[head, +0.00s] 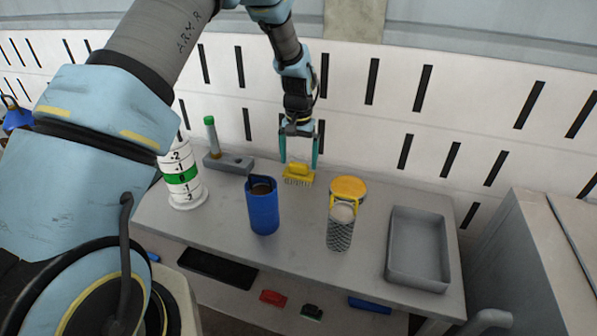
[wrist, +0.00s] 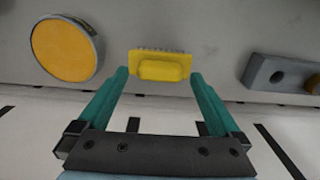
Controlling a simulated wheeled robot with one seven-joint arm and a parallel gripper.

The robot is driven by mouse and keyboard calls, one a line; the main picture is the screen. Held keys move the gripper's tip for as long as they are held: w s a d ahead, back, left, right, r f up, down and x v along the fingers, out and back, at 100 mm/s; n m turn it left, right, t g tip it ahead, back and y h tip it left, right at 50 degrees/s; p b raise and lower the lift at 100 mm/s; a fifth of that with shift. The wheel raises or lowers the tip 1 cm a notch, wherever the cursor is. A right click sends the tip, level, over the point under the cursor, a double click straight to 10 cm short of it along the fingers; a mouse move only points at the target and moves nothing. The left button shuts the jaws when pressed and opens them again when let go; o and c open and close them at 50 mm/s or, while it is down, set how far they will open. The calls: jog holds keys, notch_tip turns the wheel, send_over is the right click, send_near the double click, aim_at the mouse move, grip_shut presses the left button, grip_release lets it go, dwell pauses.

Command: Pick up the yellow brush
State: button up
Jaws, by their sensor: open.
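The yellow brush (head: 298,174) lies on the grey table near its back edge, bristles showing along its front side in the head view. In the wrist view the yellow brush (wrist: 161,66) sits just beyond the fingertips, centred between them. My gripper (head: 302,162) is open, with its teal fingers pointing down over the brush. In the wrist view my gripper (wrist: 160,76) has one finger on each side of the brush's line, with nothing held. Whether the fingertips touch the brush cannot be told.
A blue cylinder (head: 263,212) and a mesh cylinder with a yellow handle (head: 340,230) stand in front of the brush. An orange-topped round thing (head: 349,187) is to the right. A grey tray (head: 394,250) is at far right. A grey block with a green-capped tube (head: 229,163) is left.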

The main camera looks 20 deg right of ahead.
aim_at(299, 164)
jog(key=shift+f, duration=1.25)
jog(key=shift+c, duration=0.4)
jog(key=c, duration=1.3)
notch_tip(299, 164, up, 10)
jog(key=shift+r+b, duration=0.1)
jog(key=shift+b, duration=1.15)
